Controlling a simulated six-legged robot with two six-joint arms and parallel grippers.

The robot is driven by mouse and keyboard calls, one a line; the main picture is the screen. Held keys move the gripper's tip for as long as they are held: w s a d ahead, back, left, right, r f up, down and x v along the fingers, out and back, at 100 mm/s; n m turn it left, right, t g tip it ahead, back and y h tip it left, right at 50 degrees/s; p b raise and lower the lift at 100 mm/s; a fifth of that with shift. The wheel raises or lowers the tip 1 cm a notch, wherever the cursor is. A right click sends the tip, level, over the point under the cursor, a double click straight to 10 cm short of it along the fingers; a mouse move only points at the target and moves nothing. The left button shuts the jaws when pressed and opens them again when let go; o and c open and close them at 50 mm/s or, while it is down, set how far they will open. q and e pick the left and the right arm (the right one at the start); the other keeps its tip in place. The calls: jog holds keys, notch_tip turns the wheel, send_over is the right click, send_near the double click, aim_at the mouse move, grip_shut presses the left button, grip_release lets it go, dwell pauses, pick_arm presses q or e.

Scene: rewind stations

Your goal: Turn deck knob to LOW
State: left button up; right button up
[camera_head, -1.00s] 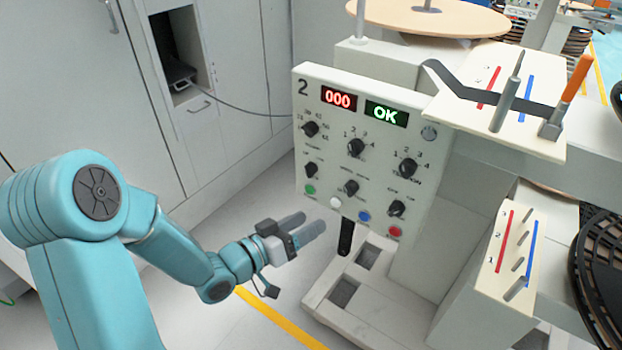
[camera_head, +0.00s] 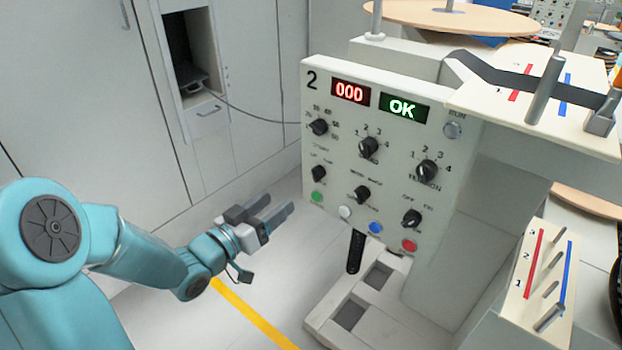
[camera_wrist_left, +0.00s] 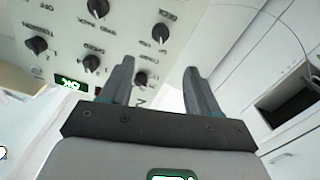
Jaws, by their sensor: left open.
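The control panel (camera_head: 388,185) of station 2 is upright and pale, with several black knobs. The lower-left knob (camera_head: 318,173) appears to be the deck knob; its small lettering is hard to read in the head view. In the left wrist view the panel looks upside down, and this knob (camera_wrist_left: 160,33) sits by a label resembling DECK. Its exact setting is unclear. My left gripper (camera_head: 279,204) is open and empty, left of the panel's lower-left corner and apart from the knob. Its fingers (camera_wrist_left: 158,78) also show in the wrist view. My right gripper is out of view.
A green button (camera_head: 317,196) sits below the knob, with white, blue and red buttons to its right. Another knob (camera_head: 318,127) is above it. The displays read 000 and OK. Cabinets (camera_head: 90,100) stand at left; floor between them and the panel is clear.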

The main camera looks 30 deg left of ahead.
aim_at(313, 176)
pick_arm(q)
jog(key=w, duration=0.8)
jog(key=w+d, duration=0.1)
jog(key=w, duration=0.3)
jog(key=shift+w, duration=0.3)
jog(key=c, duration=1)
